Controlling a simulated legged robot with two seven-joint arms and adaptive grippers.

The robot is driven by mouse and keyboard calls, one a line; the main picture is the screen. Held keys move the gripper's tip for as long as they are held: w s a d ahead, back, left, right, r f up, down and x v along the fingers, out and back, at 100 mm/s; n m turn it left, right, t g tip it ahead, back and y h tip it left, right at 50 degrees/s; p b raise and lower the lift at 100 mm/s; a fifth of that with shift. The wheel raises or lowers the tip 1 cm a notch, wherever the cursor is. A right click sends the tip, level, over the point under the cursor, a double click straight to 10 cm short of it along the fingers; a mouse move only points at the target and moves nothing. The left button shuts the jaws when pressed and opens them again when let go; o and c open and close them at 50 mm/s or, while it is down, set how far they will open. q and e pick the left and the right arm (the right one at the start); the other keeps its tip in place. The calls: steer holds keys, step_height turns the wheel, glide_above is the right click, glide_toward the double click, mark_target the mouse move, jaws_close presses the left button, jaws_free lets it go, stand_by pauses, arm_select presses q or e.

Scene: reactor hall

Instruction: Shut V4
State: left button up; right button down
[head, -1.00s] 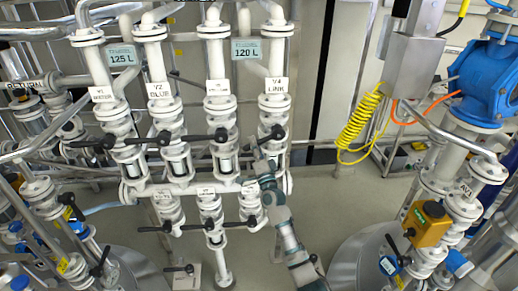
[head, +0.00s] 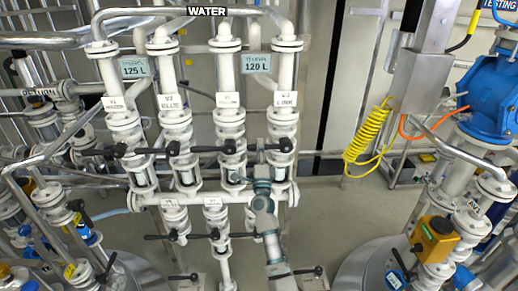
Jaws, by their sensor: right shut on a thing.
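V4 (head: 284,122) is the rightmost white valve in the upper row, with a white label plate (head: 286,99) whose small print is hard to read in the head view. Its black lever (head: 285,146) points left, about level, across the pipe. My right arm comes up from the bottom, and my right gripper (head: 261,152) is shut on the lever's left part, hiding some of it. My left gripper is not in view.
Valve V3 (head: 229,125) with its own black lever stands close on the left, with more valves beyond. A lower row of valves (head: 213,222) sits beneath. A yellow coiled hose (head: 366,138) hangs at right; bare floor lies below it.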

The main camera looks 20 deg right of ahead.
steer(key=shift+d+r, duration=0.1)
steer(key=c, duration=1)
jaws_free()
steer(key=shift+d, duration=0.1)
steer(key=shift+s+f, duration=0.1)
steer(key=shift+f, duration=0.15)
steer(key=v, duration=1.2)
